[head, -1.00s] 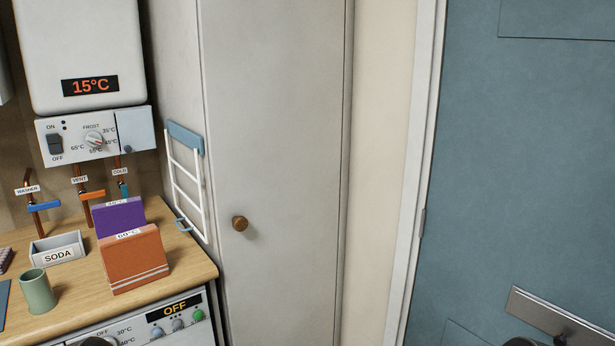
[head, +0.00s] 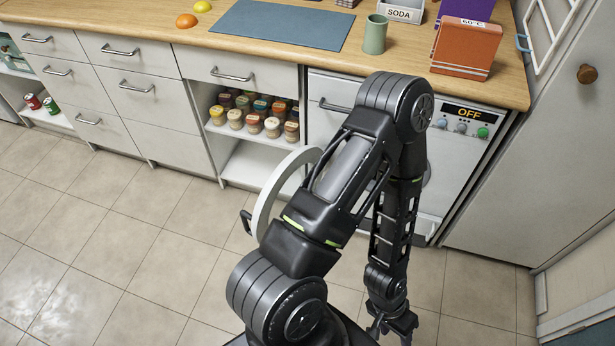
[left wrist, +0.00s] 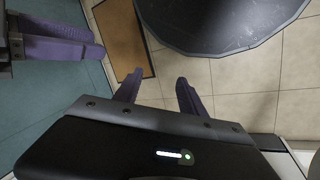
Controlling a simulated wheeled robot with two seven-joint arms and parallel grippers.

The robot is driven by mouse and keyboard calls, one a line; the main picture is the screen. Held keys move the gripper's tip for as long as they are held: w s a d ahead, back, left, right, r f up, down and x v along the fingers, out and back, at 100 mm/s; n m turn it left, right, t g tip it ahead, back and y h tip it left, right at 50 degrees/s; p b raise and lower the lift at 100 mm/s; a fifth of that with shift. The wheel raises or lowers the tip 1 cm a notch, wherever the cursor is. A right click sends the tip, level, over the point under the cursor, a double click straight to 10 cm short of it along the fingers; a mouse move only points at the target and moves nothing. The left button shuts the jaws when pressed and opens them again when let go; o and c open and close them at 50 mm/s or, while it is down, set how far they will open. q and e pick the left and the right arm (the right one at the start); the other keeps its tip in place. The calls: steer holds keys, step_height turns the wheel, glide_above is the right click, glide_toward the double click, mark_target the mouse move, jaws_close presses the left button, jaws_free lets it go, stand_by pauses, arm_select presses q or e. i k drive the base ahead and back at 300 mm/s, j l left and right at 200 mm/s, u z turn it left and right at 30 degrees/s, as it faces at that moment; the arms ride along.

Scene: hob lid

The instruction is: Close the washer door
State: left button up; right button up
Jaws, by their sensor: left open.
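The washer (head: 462,150) is under the right end of the counter, with OFF on its display. Its door (head: 272,190), a pale round rim with a dark handle (head: 247,222), stands swung open towards the room. My arm hides part of the door and most of the washer front. My left gripper (head: 392,330) hangs low in front of the washer, right of the door and apart from it. In the left wrist view (left wrist: 158,78) it is open and empty. My right gripper (left wrist: 60,42) shows at the upper left of that view, its opening unclear.
A wooden counter (head: 150,12) holds a green cup (head: 375,35), a SODA box (head: 400,12) and an orange box (head: 466,48). Jars (head: 254,122) fill an open shelf left of the washer. Tiled floor (head: 90,230) is clear at the left.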

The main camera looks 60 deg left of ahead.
mark_target(308, 154)
steer(key=k+j, duration=0.1)
steer(key=j, duration=0.3)
steer(key=k+j, duration=0.15)
steer(key=j, duration=0.2)
steer(key=k+j+z, duration=0.1)
steer(key=j, duration=0.3)
steer(key=k+j, duration=0.1)
steer(key=j, duration=0.3)
steer(key=k+j, duration=0.15)
steer(key=j, duration=0.2)
steer(key=k+j+z, duration=0.1)
steer(key=j, duration=1.35)
steer(key=z, duration=0.05)
